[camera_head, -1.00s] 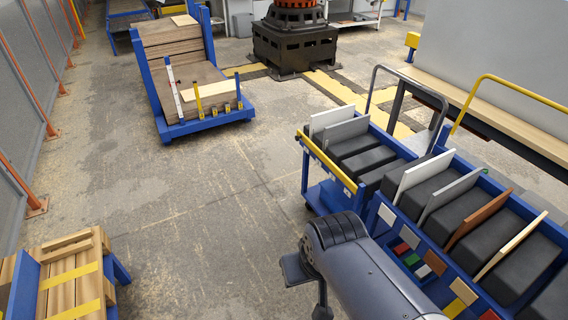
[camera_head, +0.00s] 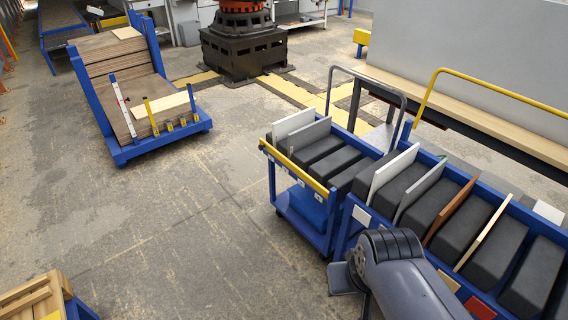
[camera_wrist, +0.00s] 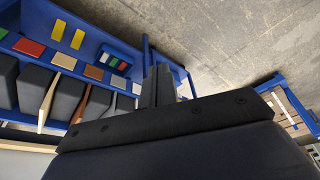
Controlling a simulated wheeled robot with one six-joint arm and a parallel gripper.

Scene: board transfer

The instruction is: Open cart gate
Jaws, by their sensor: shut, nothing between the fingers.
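The small blue cart (camera_head: 325,227) stands right of the middle in the head view. Its gate, a yellow bar (camera_head: 297,168), runs across the cart's near left end at the top edge and looks closed. A white board (camera_head: 292,124) and a grey board (camera_head: 307,136) stand in the cart between dark blocks. My gripper (camera_wrist: 160,84) is shut and empty in the wrist view, with blue framework just behind its fingers. My arm hides the gripper's tips in the head view, and I see no contact with the gate.
A long blue rack (camera_head: 351,222) with boards and dark blocks adjoins the cart on the right. A blue trolley (camera_head: 167,136) with stacked brown sheets stands at the upper left. A wooden crate (camera_head: 32,299) is at the lower left corner. The floor between them is clear.

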